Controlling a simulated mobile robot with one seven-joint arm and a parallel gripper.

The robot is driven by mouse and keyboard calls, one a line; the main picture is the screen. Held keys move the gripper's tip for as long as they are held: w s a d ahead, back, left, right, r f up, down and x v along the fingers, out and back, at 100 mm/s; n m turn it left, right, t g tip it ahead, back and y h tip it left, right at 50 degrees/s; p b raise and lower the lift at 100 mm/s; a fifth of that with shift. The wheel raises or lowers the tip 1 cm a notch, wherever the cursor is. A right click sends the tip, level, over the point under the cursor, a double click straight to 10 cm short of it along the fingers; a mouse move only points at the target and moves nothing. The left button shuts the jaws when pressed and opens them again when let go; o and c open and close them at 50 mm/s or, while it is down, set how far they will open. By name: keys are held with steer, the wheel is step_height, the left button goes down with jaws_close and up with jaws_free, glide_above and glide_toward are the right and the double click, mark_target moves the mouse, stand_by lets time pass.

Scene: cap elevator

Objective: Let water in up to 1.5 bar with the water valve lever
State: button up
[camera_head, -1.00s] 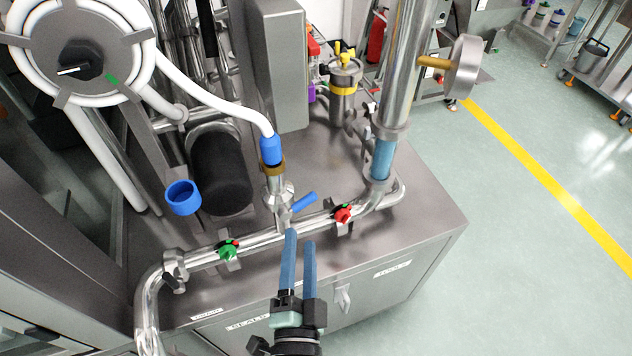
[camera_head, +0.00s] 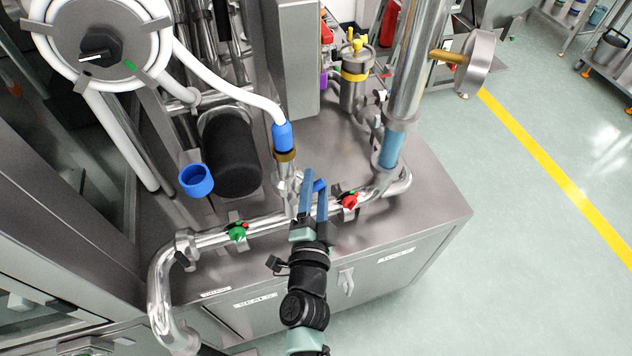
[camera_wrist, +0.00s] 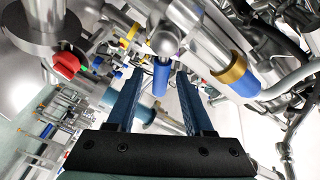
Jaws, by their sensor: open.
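The water valve lever is a short blue handle (camera_head: 320,185) on the vertical fitting below the blue hose connector (camera_head: 282,136). My gripper (camera_head: 314,181) is open and reaches up to it from the front. In the wrist view, the blue lever (camera_wrist: 161,80) shows between the two blue fingers of my gripper (camera_wrist: 160,74), with a gap on each side. I cannot tell how far the fingertips reach along it. In the head view the fingers partly hide the lever and fitting. No pressure reading is legible.
A horizontal steel pipe carries a green valve handle (camera_head: 237,232) and a red valve handle (camera_head: 349,201) beside my gripper. A blue cup (camera_head: 196,180) and black cylinder (camera_head: 232,155) stand left.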

steer(key=shift+w, duration=0.5)
jaws_close()
stand_by(1.2)
